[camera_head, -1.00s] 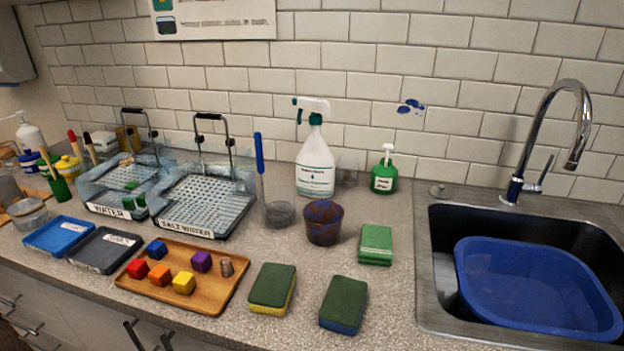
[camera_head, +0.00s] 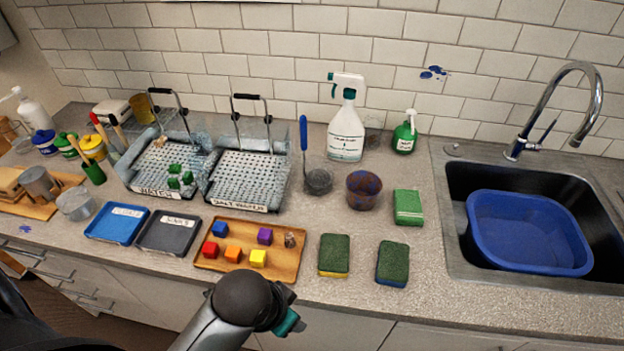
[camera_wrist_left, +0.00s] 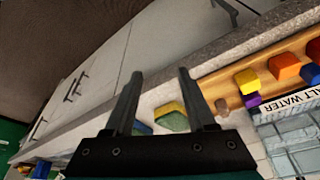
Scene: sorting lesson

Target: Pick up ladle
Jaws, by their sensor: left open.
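The ladle (camera_head: 304,141) has a blue handle and a dark round bowl. It stands upright on the counter in the head view, between the salt water rack and a brown-stained cup. My left arm reaches in from the bottom of the head view, with its gripper low near the counter's front edge, in front of the wooden tray and well short of the ladle. In the left wrist view my left gripper (camera_wrist_left: 160,92) has its two fingers apart and nothing between them. The ladle does not show in that view. My right gripper is not in view.
The stained cup (camera_head: 364,190) and spray bottle (camera_head: 346,135) stand close to the ladle. The salt water rack (camera_head: 238,205) is on its left. The wooden tray (camera_head: 208,264) of coloured cubes and several sponges (camera_head: 334,253) lie in front. The sink (camera_head: 455,200) is at right.

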